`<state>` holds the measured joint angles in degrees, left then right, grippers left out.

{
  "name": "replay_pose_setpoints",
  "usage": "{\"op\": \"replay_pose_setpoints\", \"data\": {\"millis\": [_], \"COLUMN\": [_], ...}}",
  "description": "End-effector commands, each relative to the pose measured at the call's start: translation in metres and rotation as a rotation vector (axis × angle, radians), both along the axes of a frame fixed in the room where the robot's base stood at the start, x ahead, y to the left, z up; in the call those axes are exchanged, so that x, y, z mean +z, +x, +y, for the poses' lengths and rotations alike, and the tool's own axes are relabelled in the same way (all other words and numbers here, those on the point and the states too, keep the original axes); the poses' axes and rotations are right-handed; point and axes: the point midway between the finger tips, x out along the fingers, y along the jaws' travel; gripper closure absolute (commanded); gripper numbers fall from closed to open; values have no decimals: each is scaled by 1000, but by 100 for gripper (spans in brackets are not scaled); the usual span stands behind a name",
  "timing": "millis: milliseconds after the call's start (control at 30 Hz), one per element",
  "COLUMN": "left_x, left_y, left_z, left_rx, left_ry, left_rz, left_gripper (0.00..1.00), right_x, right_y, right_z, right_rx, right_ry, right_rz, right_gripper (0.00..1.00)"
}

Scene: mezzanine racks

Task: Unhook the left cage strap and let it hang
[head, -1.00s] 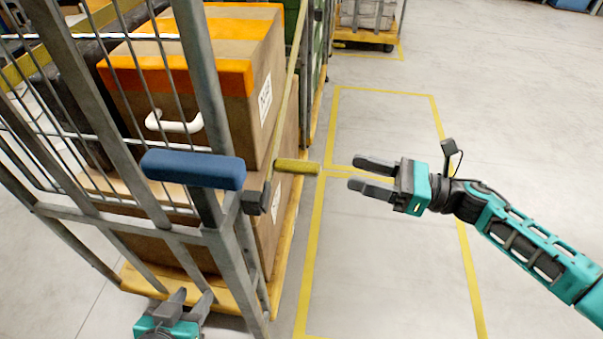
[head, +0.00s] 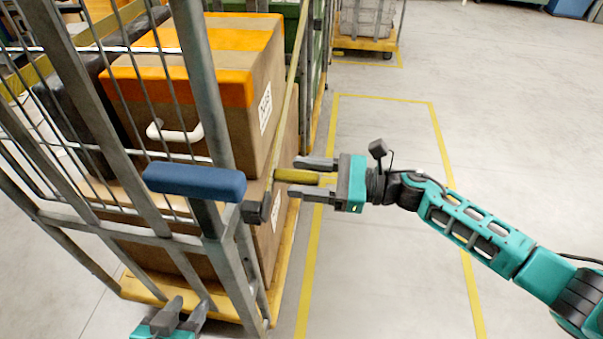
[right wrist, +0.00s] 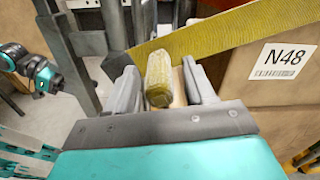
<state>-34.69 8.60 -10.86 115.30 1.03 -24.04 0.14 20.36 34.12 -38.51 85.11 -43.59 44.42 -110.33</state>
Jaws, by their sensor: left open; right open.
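The yellow cage strap (head: 287,100) runs taut down the open side of the cage to a dark hook block (head: 252,212) on the front post. Its yellow pull tab (head: 286,176) sticks out to the right. My right gripper (head: 296,179) is open, with a finger on either side of the tab. The right wrist view shows the tab (right wrist: 158,78) between the open fingers, with visible gaps beside it, and the strap (right wrist: 235,45) behind. My left gripper (head: 186,305) is open and empty, low at the cage's front.
The cage has grey bars, a blue handle (head: 195,182) and a yellow base (head: 283,270). Inside are stacked cardboard boxes, the upper one orange-topped (head: 195,85). Another loaded trolley (head: 365,25) stands behind. The yellow-marked floor (head: 390,130) to the right is clear.

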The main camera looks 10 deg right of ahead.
Motion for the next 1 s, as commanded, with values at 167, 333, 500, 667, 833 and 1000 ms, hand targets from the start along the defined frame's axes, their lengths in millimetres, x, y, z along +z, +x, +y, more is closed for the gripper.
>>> {"op": "replay_pose_setpoints", "data": {"millis": [167, 333, 500, 667, 833, 1000], "left_x": [-1, -1, 0, 2, 2, 2], "left_y": [-3, -3, -2, -1, 0, 0], "left_z": [0, 0, -2, -3, -4, -4], "left_rx": [0, 0, -1, 0, -1, -2], "left_ry": [0, 0, -3, -7, -7, -7], "left_rz": [7, 6, 4, 0, -1, -2], "left_gripper": [57, 57, 57, 57, 57, 57], "right_x": [0, 0, 0, 0, 0, 0], "right_y": [2, 2, 2, 2, 2, 2], "right_z": [8, 9, 8, 8, 8, 8], "right_rx": [1, 1, 0, 0, 0, 1], "right_ry": [0, 0, 0, 0, 0, 0], "right_rz": [1, 1, 1, 1, 1, 1], "right_gripper": [46, 46, 56, 71, 87, 100]}}
